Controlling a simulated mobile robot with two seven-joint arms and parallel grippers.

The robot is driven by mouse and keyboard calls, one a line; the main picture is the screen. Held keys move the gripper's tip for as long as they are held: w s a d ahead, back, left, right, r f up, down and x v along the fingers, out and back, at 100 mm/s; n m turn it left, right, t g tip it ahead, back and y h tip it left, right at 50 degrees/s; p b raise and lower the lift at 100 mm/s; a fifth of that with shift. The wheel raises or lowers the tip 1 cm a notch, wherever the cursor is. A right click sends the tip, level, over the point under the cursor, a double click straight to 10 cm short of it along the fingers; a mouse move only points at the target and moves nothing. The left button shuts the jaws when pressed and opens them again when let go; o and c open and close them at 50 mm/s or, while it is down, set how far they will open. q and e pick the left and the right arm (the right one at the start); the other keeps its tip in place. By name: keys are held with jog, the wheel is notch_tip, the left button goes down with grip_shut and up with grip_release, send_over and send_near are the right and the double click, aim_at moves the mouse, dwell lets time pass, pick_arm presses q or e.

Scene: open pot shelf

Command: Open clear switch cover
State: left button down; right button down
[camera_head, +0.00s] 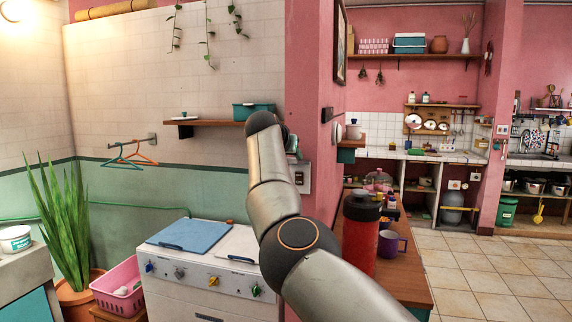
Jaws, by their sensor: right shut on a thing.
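The switch plate with its clear cover (301,177) is on the narrow side of the pink wall, near the middle of the head view. My right arm rises from the bottom and bends over at the top. My right gripper (292,146) is mostly hidden behind the arm's links, just above and beside the switch. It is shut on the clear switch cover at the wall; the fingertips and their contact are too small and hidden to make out. How far the cover is tilted cannot be told. My left gripper is not in view.
A wooden counter (418,290) below holds a red canister (360,240) and a purple mug (388,246), close to my right arm. A white stove (190,282) stands left of the arm. A small shelf (210,123) is behind it. The tiled floor at right is clear.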

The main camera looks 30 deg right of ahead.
jog(key=shift+d+r, duration=0.15)
jog(key=shift+r, duration=0.3)
jog(key=shift+c, duration=2.4)
grip_release()
jog(key=shift+w+f, duration=0.1)
jog(key=shift+f, duration=0.1)
jog(key=b+v, duration=0.6)
jog(key=v, duration=0.6)
jog(key=shift+s, duration=0.3)
